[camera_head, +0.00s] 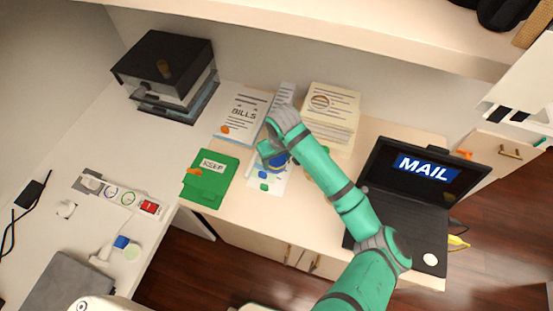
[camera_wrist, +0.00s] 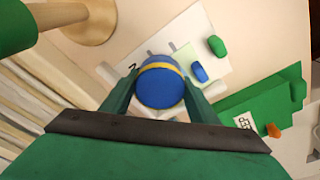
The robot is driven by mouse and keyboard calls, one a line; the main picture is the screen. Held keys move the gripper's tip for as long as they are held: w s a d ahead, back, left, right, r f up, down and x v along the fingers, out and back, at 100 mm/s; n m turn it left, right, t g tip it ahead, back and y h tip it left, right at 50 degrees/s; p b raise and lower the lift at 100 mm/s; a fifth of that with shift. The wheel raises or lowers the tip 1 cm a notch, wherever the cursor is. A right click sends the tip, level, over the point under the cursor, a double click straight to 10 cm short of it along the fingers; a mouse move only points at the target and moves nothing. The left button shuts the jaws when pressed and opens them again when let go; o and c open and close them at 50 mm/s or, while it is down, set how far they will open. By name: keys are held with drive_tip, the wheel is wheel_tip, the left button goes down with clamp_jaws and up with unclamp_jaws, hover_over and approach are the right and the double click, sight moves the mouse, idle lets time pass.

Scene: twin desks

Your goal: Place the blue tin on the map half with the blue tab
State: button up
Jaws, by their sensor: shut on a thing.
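My gripper (camera_wrist: 160,88) is shut on the blue tin (camera_wrist: 160,86), a round tin with a yellow band; the tin also shows in the head view (camera_head: 279,160), partly hidden by my arm. The gripper (camera_head: 271,156) is over the right desk. A white sheet (camera_wrist: 140,72) with printed marks lies below and beyond the tin. A blue piece (camera_wrist: 199,72) and a green piece (camera_wrist: 217,46) are beside the tin in the wrist view; I cannot tell which is a tab. The map's halves are partly hidden, and the tin's height above them is unclear.
A green KEEP folder (camera_head: 208,179) lies left of the sheet, with a BILLS paper (camera_head: 241,117) behind. A paper stack (camera_head: 331,112) stands behind my arm. A laptop (camera_head: 413,188) is at right, a black tray unit (camera_head: 168,72) at back left.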

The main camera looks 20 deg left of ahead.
drive_tip(key=shift+f, duration=0.15)
drive_tip(key=o, duration=1)
